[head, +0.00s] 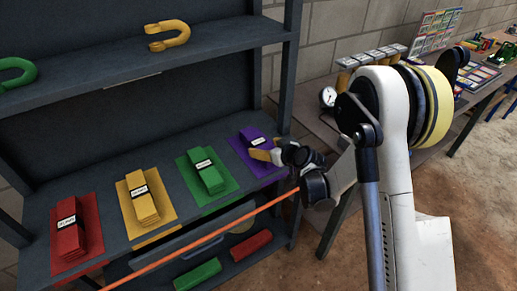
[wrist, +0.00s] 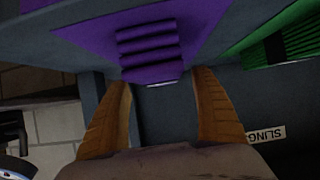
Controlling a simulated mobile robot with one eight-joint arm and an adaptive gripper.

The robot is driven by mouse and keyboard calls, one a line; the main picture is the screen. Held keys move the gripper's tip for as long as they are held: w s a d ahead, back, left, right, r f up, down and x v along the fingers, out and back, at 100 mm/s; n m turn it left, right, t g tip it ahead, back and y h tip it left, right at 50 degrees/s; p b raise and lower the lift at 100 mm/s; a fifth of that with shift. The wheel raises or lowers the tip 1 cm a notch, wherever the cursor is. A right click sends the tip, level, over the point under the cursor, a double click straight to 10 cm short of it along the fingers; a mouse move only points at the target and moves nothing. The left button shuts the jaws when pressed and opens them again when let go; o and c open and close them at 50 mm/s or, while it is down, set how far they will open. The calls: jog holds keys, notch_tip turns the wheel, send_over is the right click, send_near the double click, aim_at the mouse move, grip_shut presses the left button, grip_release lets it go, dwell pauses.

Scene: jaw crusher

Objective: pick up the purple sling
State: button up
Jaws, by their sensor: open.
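The purple sling (head: 254,138) is a folded stack with a white label, lying on a purple mat (head: 239,150) at the right end of the dark shelf. In the wrist view the purple sling (wrist: 151,50) is at the top centre, in front of my fingers. My gripper (head: 262,154) is at the near edge of the purple mat, beside the sling. In the wrist view my gripper (wrist: 163,92) has its two tan fingers spread wide on either side of the sling's near end, with nothing held between them.
Green (head: 205,170), yellow (head: 142,197) and red (head: 70,227) slings lie on mats to the left. An upper shelf (head: 130,68) holds shackles above. A shelf post (head: 288,75) stands to the right. An orange line (head: 205,240) crosses in front.

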aim_at(260, 143)
jog(key=b+x, duration=0.1)
jog(key=x, duration=0.3)
jog(key=shift+w+a+r+b, duration=0.25)
jog(key=shift+w+a+b, duration=0.1)
jog(key=shift+w, duration=0.05)
jog(key=shift+r, duration=0.1)
jog(key=c, duration=1.5)
